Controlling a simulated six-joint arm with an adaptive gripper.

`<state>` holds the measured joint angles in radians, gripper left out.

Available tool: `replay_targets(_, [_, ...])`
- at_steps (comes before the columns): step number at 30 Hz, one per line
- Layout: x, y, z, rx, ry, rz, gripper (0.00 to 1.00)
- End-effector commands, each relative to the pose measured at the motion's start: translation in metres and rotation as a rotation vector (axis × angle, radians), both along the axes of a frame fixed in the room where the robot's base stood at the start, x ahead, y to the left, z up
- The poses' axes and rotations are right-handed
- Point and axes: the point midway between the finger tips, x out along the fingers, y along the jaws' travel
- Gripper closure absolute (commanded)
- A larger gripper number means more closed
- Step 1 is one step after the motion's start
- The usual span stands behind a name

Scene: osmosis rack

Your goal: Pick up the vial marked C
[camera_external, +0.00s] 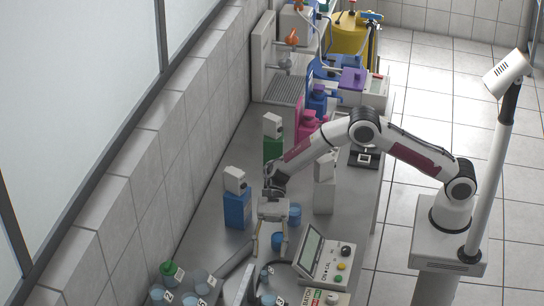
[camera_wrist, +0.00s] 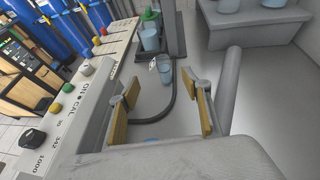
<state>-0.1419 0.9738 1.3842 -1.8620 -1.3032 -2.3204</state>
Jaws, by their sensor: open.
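My gripper (camera_external: 270,246) hangs over the bench with its two tan fingers apart; it also shows open and empty in the wrist view (camera_wrist: 160,100). In the wrist view a small blue vial (camera_wrist: 160,70) with a pale tag stands beyond the fingertips, beside a dark hose. Several blue vials with tags stand at the bottom of the external view, among them one near the gripper (camera_external: 266,273) and one at the lower left (camera_external: 157,295). A green-topped vial (camera_external: 168,268) stands behind that group. I cannot make out a letter C on any tag.
A control box with buttons (camera_external: 327,256) stands close to the right of the gripper. Untagged-looking blue cups (camera_external: 295,214) stand just behind it. A dark hose (camera_wrist: 172,100) curves over the bench below the fingers.

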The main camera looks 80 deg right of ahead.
Motion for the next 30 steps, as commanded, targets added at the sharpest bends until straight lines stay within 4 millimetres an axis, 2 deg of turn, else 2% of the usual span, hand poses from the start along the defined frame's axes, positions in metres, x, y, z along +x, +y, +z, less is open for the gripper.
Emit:
replay_targets(5, [-0.002,0.009,-0.002,0.0,0.001,0.002,0.52])
replay_targets(16, [-0.007,0.044,-0.014,0.0,0.0,0.001,0.52])
replay_targets(30, [-0.008,0.049,-0.015,0.0,0.0,0.0,0.52])
